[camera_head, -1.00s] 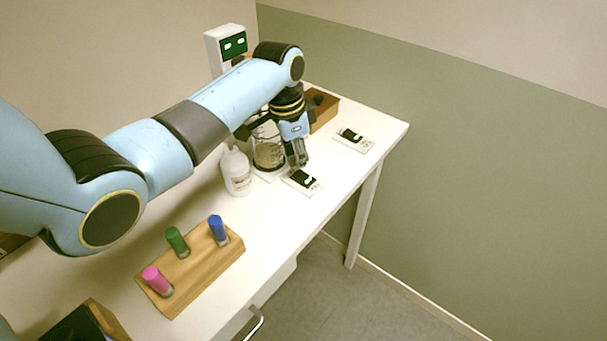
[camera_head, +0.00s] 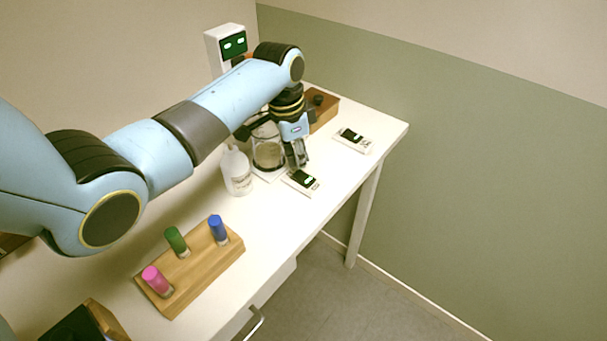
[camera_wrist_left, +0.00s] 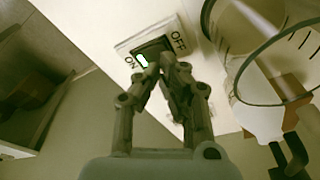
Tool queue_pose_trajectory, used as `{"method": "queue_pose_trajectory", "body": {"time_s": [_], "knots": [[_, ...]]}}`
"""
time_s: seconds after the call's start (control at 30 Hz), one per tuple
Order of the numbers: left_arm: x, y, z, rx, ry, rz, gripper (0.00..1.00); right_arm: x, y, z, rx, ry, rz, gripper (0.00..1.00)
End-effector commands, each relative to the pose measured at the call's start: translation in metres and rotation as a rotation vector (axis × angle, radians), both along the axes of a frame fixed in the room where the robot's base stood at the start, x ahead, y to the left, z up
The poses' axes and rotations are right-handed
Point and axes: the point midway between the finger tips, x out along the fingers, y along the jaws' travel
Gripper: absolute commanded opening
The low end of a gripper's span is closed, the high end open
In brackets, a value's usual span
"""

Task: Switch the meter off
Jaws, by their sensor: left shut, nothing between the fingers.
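A white meter-like box (camera_head: 226,45) with a dark screen and lit green marks stands at the back of the table. A near switch plate (camera_head: 302,182) with a dark rocker lies on the table. In the left wrist view the switch (camera_wrist_left: 152,50) has the words ON and OFF at its ends, and a green light shows at the ON end. My left gripper (camera_head: 297,164) points down at this switch, shut and empty. Its fingertips (camera_wrist_left: 168,64) cover part of the rocker; contact cannot be told. My right gripper is not in view.
A second switch plate (camera_head: 353,140) lies farther right. A glass beaker (camera_head: 268,155) and a white bottle (camera_head: 236,172) stand close left of my left gripper. A wooden rack (camera_head: 195,268) holds pink, green and blue-capped bottles. A wooden block (camera_head: 325,112) is behind.

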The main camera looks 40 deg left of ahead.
Motion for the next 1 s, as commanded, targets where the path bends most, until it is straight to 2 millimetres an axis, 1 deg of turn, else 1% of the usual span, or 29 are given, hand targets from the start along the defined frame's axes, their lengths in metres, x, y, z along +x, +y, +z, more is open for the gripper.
{"method": "queue_pose_trajectory", "body": {"time_s": [0.53, 1.0], "knots": [[0.0, 0.0, -0.009, 0.0, 0.0, 0.0, 0.0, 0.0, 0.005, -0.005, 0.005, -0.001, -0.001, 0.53], [0.0, 0.0, -0.016, 0.0, 0.0, 0.0, 0.0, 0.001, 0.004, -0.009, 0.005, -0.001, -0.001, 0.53]]}}
